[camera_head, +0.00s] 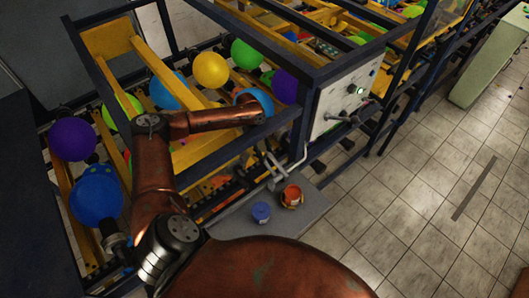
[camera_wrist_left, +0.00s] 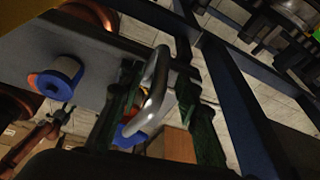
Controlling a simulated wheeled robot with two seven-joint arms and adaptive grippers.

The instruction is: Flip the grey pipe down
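The grey pipe (camera_head: 280,182) is a bent tube beside the machine frame, above the grey shelf, in the head view. In the left wrist view, the curved grey pipe (camera_wrist_left: 156,92) lies between the two dark green fingers of my left gripper (camera_wrist_left: 163,118). The fingers stand apart, with a visible gap on either side of the pipe. In the head view my left gripper (camera_head: 264,155) is small and dark near the pipe's upper end, and its fingers are hard to make out. My right gripper is not seen.
A blue cup (camera_head: 261,212) and an orange-red cup (camera_head: 291,196) stand on the grey shelf (camera_head: 307,212) below the pipe. A control panel (camera_head: 345,95) is to the right. Balloons fill the frame behind my arm. The tiled floor at right is mostly clear.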

